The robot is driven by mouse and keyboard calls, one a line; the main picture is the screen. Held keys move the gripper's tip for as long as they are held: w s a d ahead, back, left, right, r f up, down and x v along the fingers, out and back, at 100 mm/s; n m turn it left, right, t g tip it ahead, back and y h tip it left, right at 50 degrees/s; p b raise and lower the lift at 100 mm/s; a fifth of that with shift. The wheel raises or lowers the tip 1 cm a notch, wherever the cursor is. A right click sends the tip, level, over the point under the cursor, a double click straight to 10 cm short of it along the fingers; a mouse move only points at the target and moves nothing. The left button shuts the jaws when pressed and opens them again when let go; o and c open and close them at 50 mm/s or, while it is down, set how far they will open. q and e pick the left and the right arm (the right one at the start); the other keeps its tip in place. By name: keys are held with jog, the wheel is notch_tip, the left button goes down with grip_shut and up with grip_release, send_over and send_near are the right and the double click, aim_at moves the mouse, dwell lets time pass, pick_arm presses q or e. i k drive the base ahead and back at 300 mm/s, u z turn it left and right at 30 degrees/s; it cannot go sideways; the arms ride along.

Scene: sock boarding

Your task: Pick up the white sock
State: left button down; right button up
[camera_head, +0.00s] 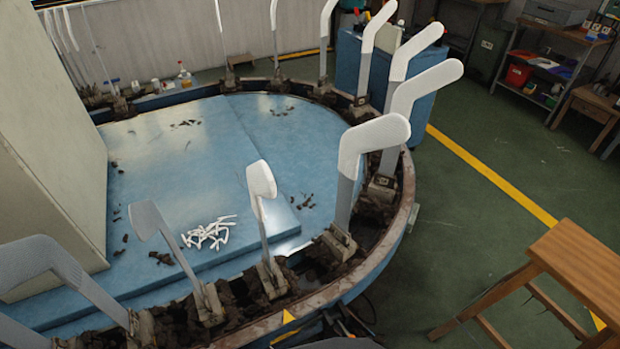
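White socks cover the foot-shaped tops of several upright boards on the round machine. The nearest large white sock (372,140) is on the right side of the ring, with the grey board (344,200) bare below it. Another white sock (262,182) is on a smaller board at the front. More white socks (424,82) stand behind on the right. Which one the task means cannot be told. A heap of small white strips (209,233) lies on the blue platform. Neither of my grippers is in view.
The blue platform (180,170) fills the ring, whose rusty rim (400,215) carries the boards. A tall beige panel (50,130) blocks the left. A wooden table (585,265) stands at the lower right. Green floor (480,215) lies open between.

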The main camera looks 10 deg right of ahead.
aim_at(261, 182)
jog(key=u, duration=1.75)
jog(key=k, duration=1.6)
jog(key=z, duration=1.85)
jog(key=i, duration=0.5)
jog(key=z, duration=0.1)
